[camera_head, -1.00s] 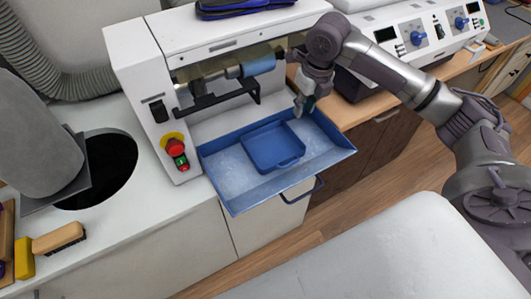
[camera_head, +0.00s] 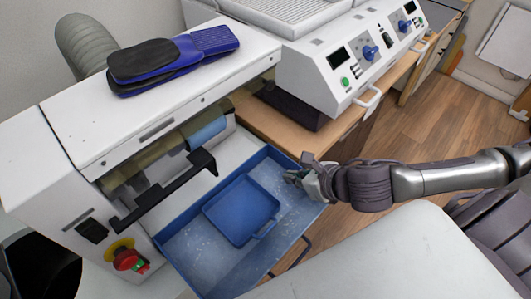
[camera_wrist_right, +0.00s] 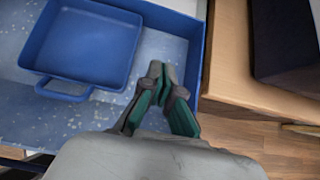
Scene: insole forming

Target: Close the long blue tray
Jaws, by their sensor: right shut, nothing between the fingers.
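The long blue tray (camera_head: 187,240) is pulled out from the front of the white machine in the head view. Its rim also shows in the right wrist view (camera_wrist_right: 193,62). A smaller blue pan (camera_head: 242,208) with a loop handle lies inside it. My right gripper (camera_head: 290,178) is at the tray's right end, over the inside of the tray near its right wall. In the right wrist view its green-padded fingers (camera_wrist_right: 157,72) meet at the tips and hold nothing. I cannot tell whether they touch the tray. My left gripper is not in view.
The white machine (camera_head: 135,98) has a dark bar, a roller and a red stop button (camera_head: 125,258). Blue-black insoles (camera_head: 172,62) lie on top. A white control unit (camera_head: 330,60) stands behind on a wooden counter (camera_head: 265,125). A pale surface (camera_head: 390,255) lies in front of the tray.

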